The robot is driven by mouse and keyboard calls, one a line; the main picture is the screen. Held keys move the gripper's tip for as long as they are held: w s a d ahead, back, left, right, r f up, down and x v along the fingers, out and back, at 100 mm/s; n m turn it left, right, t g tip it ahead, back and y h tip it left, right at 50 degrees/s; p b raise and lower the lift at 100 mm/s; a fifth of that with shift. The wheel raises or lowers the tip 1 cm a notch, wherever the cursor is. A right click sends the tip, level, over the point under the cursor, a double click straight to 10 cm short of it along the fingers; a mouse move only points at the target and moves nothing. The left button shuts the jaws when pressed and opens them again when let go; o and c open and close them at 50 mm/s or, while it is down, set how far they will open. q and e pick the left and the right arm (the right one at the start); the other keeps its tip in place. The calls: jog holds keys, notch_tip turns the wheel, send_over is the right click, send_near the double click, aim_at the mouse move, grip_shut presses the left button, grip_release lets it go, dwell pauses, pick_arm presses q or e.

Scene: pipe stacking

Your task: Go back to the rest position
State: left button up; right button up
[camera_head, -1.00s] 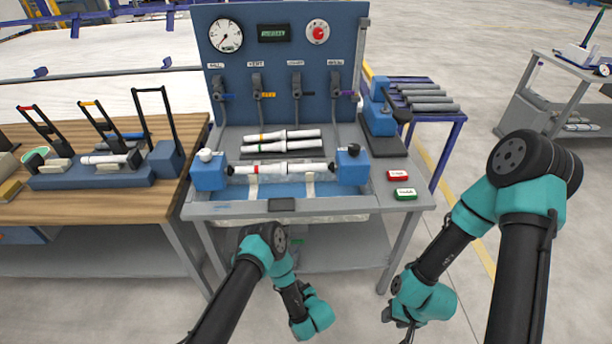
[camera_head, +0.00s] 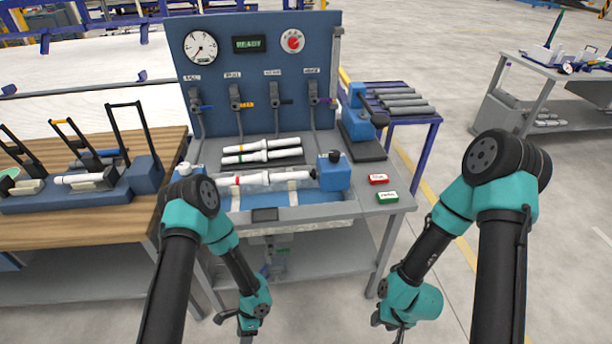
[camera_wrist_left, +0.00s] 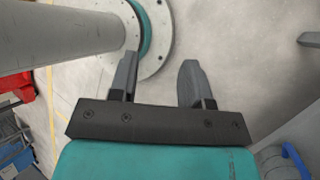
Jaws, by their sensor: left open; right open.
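My left gripper shows in the left wrist view (camera_wrist_left: 158,82) with its two fingers apart and nothing between them, above bare floor. In the head view my left arm hangs in front of the bench, with its gripper (camera_head: 247,326) low near the bottom edge. My right gripper (camera_head: 392,328) points down at the bottom edge, right of the bench's front legs; its fingertips are partly cut off. Both grippers are clear of the bench. A white pipe with a red band (camera_head: 265,179) lies across the blue test fixture (camera_head: 333,172); its left end is partly hidden by my left arm.
Two white pipes (camera_head: 260,151) rest behind the fixture. A panel (camera_head: 262,60) with gauge, READY display and levers stands behind. Red (camera_head: 378,179) and green (camera_head: 387,197) buttons sit at the bench's right. A wooden table (camera_head: 100,215) is left; grey pipes (camera_head: 405,103) lie on a rack right.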

pick_arm(q)
notch_tip(320, 180, up, 14)
jog(key=a+n+t+h, duration=0.2)
jog(key=n+t+h, duration=0.4)
jog(key=n, duration=1)
jog(key=shift+s+r+t, duration=0.2)
jog(key=shift+s+t, duration=0.1)
jog(key=shift+t, duration=0.4)
